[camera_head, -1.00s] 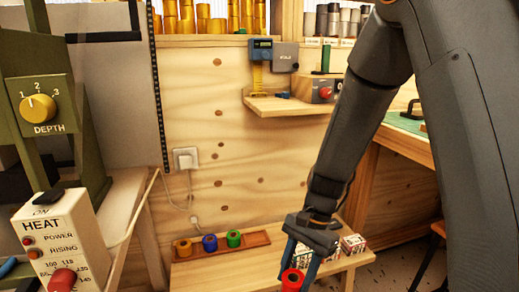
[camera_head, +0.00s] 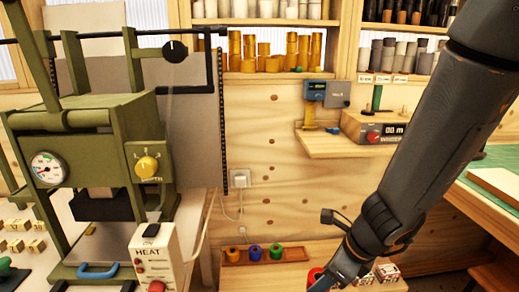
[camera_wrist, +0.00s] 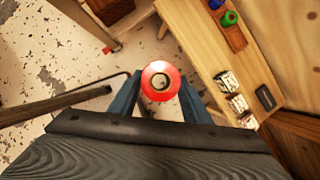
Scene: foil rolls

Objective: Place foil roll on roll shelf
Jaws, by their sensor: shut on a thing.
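My gripper (camera_head: 338,277) is low at the bottom edge of the head view, its fingers partly cut off. It is shut on a red foil roll (camera_wrist: 160,71), which stands out between the two blue-grey fingers in the wrist view. Only part of the red roll shows in the head view (camera_head: 314,275). Wall shelves run across the top of the head view. The lower left shelf (camera_head: 262,75) carries several gold rolls (camera_head: 248,47) of differing heights. The shelf to its right carries grey rolls (camera_head: 388,55) above small labels. I cannot tell which one is the roll shelf.
A wooden tray (camera_head: 293,254) on a low bench holds yellow, blue and green rolls. Small patterned boxes (camera_head: 387,273) sit by my gripper. A ledge (camera_head: 335,146) with devices juts from the wall. A green press (camera_head: 85,130) stands left, a green-topped table right.

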